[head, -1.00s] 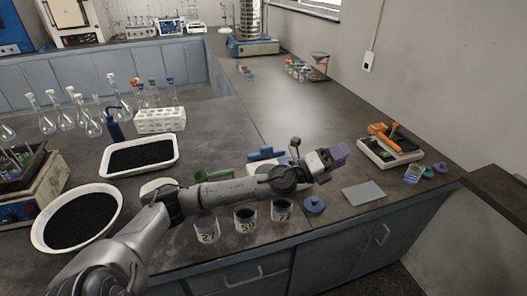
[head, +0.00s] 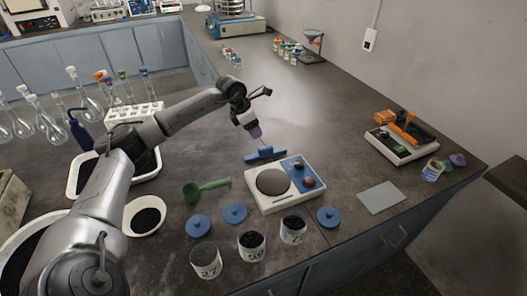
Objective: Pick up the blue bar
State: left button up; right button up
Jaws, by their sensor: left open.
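The blue bar (head: 265,154) lies on the dark bench just behind the white and blue scale. My left gripper (head: 256,135), with a purple tip, hangs just above and behind the bar, pointing down. It is open, and nothing shows in its jaws. A small gap seems to separate the tip from the bar, though I cannot tell its exact size. My right gripper is not in view.
The scale (head: 268,201) stands in front of the bar. A green scoop (head: 207,189), blue lids (head: 236,213) and labelled jars (head: 252,245) stand nearer. A grey plate (head: 381,197) and an orange-handled device (head: 401,140) lie right.

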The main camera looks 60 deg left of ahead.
aim_at(266, 147)
pick_arm(q)
jog(key=x, duration=0.3)
jog(key=b+x, duration=0.1)
jog(key=x, duration=0.2)
jog(key=shift+s+d, duration=0.1)
jog(key=shift+d, duration=0.15)
jog(key=shift+b+x, duration=0.3)
jog(key=shift+x, duration=0.45)
jog(key=x, duration=0.1)
jog(key=b+x, duration=0.1)
jog(key=x, duration=0.1)
jog(key=b+x, duration=0.1)
jog(key=x, duration=0.1)
jog(key=shift+d, duration=0.3)
jog(key=shift+a, duration=0.1)
jog(key=shift+c, duration=0.3)
jog(key=c, duration=1)
jog(key=shift+o, duration=0.2)
jog(key=shift+r, duration=0.1)
